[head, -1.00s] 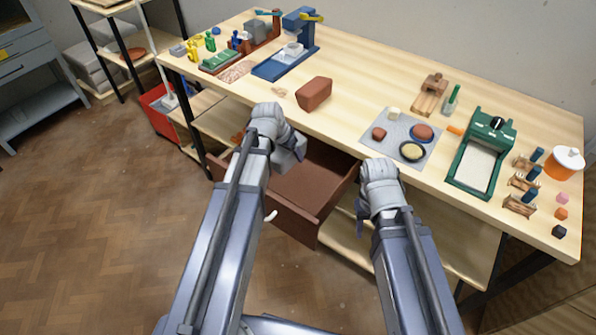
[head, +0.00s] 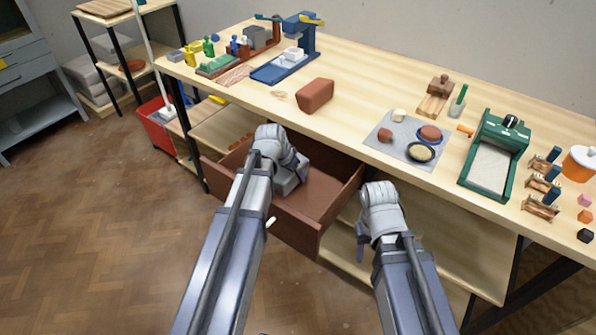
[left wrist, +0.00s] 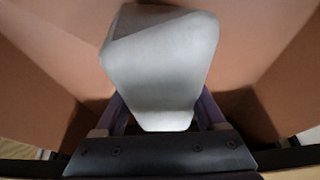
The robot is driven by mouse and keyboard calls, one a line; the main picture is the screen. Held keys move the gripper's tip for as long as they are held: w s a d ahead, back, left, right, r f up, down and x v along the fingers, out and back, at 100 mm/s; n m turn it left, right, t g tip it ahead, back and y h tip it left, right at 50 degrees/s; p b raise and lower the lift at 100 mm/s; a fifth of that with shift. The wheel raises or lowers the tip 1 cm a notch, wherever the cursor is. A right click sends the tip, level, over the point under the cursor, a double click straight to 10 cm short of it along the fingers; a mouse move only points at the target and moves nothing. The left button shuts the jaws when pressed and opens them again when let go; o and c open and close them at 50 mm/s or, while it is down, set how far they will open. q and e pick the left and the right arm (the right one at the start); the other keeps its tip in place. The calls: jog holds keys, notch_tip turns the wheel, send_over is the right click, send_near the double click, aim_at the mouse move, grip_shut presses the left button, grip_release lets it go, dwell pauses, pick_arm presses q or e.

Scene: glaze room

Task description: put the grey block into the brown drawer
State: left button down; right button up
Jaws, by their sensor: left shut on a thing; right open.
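The brown drawer (head: 318,232) is pulled open below the table's front edge. My left gripper (left wrist: 158,118) is shut on the grey block (left wrist: 165,60), which fills the middle of the left wrist view with brown drawer walls around it. In the head view the grey block (head: 287,184) shows beside the left gripper, over or inside the open drawer. Whether it touches the drawer floor I cannot tell. My right gripper (head: 362,233) is open, to the right of the drawer and in front of the lower shelf. My left wrist hides part of the drawer.
A red-brown block (head: 315,95) stands on the wooden table (head: 370,75) above the drawer. A grey mat (head: 385,152) with dishes and a green frame (head: 466,178) lie to its right. A red bin (head: 160,130) stands on the floor at left.

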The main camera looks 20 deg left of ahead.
pick_arm(q)
jog(key=w, duration=0.1)
jog(key=w+d, duration=0.1)
jog(key=w, duration=0.1)
jog(key=shift+w, duration=0.2)
jog(key=shift+s+f+b, duration=0.25)
jog(key=shift+f+b, duration=0.3)
jog(key=shift+f, duration=0.1)
jog(key=shift+f, duration=0.1)
grip_release()
